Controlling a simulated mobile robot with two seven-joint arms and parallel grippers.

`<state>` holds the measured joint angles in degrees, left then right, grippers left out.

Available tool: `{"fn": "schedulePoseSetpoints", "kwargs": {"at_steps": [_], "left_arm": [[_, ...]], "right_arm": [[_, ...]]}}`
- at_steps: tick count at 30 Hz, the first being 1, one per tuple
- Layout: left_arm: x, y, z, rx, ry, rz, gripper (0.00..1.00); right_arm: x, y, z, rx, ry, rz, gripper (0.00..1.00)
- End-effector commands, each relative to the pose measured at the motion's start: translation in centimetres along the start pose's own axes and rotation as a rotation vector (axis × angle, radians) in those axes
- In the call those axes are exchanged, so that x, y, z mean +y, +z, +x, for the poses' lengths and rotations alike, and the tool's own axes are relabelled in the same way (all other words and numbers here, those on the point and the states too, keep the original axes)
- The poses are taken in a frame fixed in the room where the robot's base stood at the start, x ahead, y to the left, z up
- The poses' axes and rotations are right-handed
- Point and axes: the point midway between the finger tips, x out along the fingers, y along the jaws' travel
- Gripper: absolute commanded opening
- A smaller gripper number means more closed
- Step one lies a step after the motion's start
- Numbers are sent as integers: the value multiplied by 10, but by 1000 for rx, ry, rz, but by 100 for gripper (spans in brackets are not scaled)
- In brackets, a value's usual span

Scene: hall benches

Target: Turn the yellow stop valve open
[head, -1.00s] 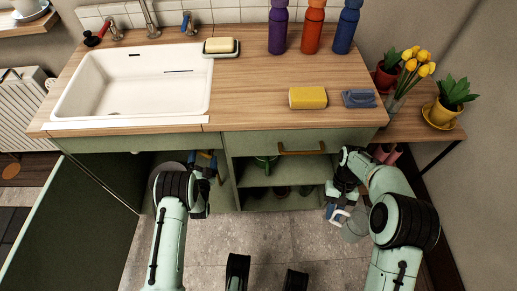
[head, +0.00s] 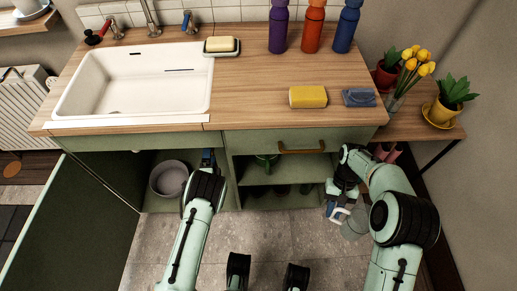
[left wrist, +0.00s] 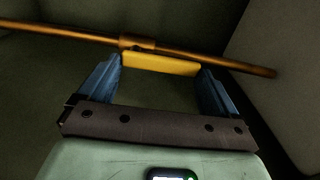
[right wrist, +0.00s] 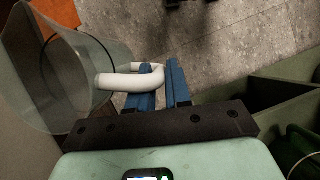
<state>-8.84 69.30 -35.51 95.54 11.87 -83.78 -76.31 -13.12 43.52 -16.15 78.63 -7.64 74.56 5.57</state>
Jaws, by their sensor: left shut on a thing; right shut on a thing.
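The yellow stop valve handle (left wrist: 160,64) shows in the left wrist view, mounted on a copper pipe (left wrist: 232,64). The handle lies roughly along the pipe's line. My left gripper (head: 208,157) reaches into the open cupboard under the sink, and its blue fingers (left wrist: 160,82) are shut on the two ends of the handle. The valve is hidden in the head view. My right gripper (head: 337,207) is shut on the white handle (right wrist: 130,80) of a clear jug (right wrist: 82,80), low in front of the cabinet's right end.
A grey bowl (head: 169,178) stands in the cupboard left of my left arm. The open green door (head: 85,215) bounds the left side. Open shelves (head: 280,173) lie between my arms. The tiled floor (head: 290,235) in front is mostly clear.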

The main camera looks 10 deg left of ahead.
Motion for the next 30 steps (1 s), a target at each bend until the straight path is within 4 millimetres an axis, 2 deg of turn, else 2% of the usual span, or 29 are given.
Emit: {"fn": "schedulePoseSetpoints", "kwargs": {"at_steps": [17,18,19,26,30], "left_arm": [[2,0,-1,-1,3,42,38],[2,0,-1,-1,3,42,96],[2,0,-1,-1,3,42,100],[1,-1,-1,-1,2,37,100],[1,-1,-13,0,5,37,100]], "right_arm": [[0,0,0,0,0,0,0],[0,0,0,0,0,0,0],[0,0,0,0,0,0,0],[0,0,0,0,0,0,0],[0,3,-5,2,0,0,0]]}}
